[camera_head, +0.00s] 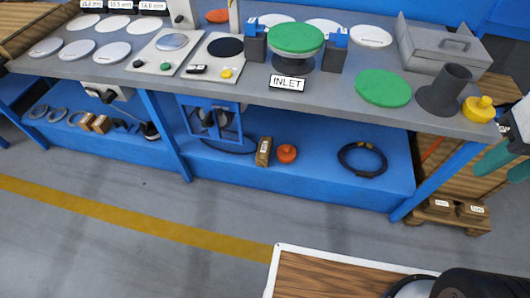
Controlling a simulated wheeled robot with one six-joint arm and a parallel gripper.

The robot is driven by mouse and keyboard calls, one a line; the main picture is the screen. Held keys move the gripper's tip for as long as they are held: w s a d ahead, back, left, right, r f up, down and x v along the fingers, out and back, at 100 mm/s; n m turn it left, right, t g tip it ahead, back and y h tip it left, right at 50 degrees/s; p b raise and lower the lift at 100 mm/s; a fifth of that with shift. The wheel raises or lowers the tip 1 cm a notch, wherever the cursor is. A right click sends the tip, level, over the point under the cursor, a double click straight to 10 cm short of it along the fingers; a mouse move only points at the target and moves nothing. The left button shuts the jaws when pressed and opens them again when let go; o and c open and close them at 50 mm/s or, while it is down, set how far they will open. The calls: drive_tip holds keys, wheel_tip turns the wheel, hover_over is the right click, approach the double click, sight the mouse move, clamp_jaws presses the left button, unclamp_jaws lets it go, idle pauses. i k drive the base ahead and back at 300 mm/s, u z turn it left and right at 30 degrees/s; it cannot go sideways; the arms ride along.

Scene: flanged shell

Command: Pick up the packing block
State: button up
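A light wooden block (263,151) with a small label stands on the blue lower shelf under the bench, just left of an orange knob-like part. It looks like the packing block; its label is too small to read. My gripper (499,172) is at the right edge, partly cut off by the frame. Its two teal fingers stand apart with nothing visible between them. It is well to the right of the block and not touching it.
The grey bench top (330,85) overhangs the blue lower shelf (320,185). A black ring (362,160) lies right of the orange part (287,153); a blue frame (208,120) stands left of the block. A blue leg (440,180) is near my gripper. The floor ahead is clear.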

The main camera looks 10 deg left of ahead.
sight(263, 157)
drive_tip(key=z, duration=1.95)
drive_tip(key=k, duration=0.65)
drive_tip(key=u, duration=1.5)
